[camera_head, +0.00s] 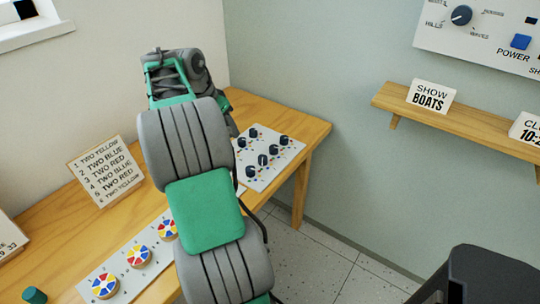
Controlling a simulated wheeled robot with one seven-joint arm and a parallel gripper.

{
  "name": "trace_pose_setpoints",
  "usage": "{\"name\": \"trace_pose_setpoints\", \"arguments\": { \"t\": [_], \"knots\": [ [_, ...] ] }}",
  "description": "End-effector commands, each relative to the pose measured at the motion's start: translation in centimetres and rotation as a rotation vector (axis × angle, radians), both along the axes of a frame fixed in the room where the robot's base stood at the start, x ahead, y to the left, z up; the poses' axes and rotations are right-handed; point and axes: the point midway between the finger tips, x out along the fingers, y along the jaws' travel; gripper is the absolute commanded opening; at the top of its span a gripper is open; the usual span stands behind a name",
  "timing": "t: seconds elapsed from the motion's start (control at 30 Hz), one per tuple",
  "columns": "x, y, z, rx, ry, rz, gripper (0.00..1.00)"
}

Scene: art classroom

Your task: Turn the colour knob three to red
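A pale panel (122,264) on the wooden table carries round colour knobs with red, yellow, blue and white sectors. One knob (105,286) is at the lower left, a second (138,256) is above it to the right. A third (167,230) is partly covered by my arm. I cannot read their numbers or tell which colour each is set to. My arm crosses the middle of the view. My gripper (178,75) is at its far end, above the table's back; its fingers are hidden, and it is not seen touching a knob.
A sign (106,172) listing two yellow, two blue and two red stands behind the knobs. A panel with several dark knobs (274,158) lies to the right. A green cylinder (34,295) is at lower left. A wall shelf (460,118) holds a "SHOW BOATS" sign (431,97). Floor shows below.

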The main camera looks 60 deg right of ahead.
Motion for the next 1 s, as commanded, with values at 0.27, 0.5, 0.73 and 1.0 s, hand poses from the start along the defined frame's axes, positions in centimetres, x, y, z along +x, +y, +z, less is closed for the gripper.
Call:
{"name": "trace_pose_setpoints", "arguments": {
  "t": [0.27, 0.5, 0.73, 1.0],
  "knots": [
    [-7.9, -9.9, -5.7, -0.037, -0.038, -0.510, 0.52],
    [-9.0, -11.0, -9.6, -0.037, -0.036, -0.514, 0.52],
    [-9.7, -12.0, -12.3, -0.038, -0.038, -0.510, 0.52],
    [-9.7, -12.1, -12.4, -0.038, -0.039, -0.509, 0.52]
  ]
}}
